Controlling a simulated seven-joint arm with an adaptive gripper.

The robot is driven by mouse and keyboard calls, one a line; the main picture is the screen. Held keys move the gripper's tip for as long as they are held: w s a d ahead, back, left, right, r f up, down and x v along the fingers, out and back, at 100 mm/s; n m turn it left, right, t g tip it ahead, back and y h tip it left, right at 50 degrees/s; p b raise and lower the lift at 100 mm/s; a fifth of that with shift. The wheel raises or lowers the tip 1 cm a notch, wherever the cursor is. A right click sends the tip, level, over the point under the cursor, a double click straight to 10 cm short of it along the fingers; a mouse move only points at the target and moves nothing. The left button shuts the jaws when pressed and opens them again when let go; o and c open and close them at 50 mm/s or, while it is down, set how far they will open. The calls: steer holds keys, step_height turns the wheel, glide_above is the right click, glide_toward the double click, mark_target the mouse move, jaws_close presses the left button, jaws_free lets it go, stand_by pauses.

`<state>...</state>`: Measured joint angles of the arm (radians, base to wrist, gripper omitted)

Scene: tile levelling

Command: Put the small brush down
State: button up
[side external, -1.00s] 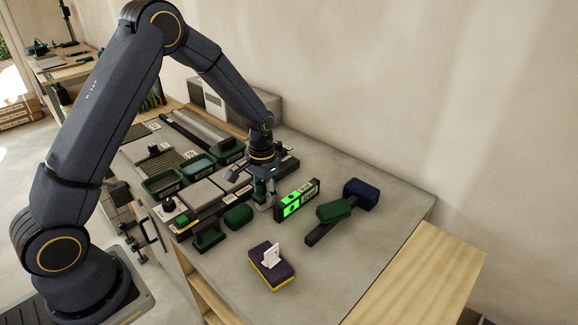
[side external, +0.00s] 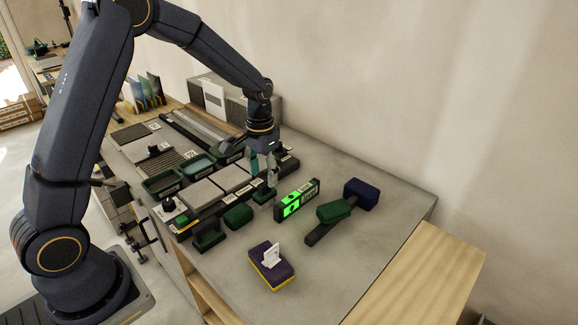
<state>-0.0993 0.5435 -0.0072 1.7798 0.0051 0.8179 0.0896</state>
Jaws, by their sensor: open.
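My gripper (side external: 264,181) is open, pointing down over the work surface beside the level with the green lit face. Just under its fingertips is a small dark green piece (side external: 263,195), which looks like the small brush; it rests among the items at the right end of the tiles. The fingers partly cover it, and I cannot tell whether they still touch it.
The level (side external: 297,201) stands close to the right of my gripper. A green-headed mallet (side external: 334,210), a dark blue block (side external: 361,193) and a purple and yellow sponge (side external: 272,266) lie further right and in front. Green trays (side external: 163,184) are on the left. The right end of the grey worktop (side external: 400,209) is clear.

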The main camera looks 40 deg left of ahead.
mark_target(264, 184)
step_height(264, 184, up, 5)
steer(key=shift+r, duration=0.1)
steer(key=s+d+r+t, duration=0.3)
steer(key=s+r, duration=0.9)
steer(key=s, duration=0.1)
steer(key=s+d+t, duration=0.1)
steer(key=s+t, duration=0.1)
steer(key=s, duration=0.7)
steer(key=shift+s+r+t, duration=0.2)
steer(key=shift+s+t, duration=0.05)
steer(key=shift+t, duration=0.05)
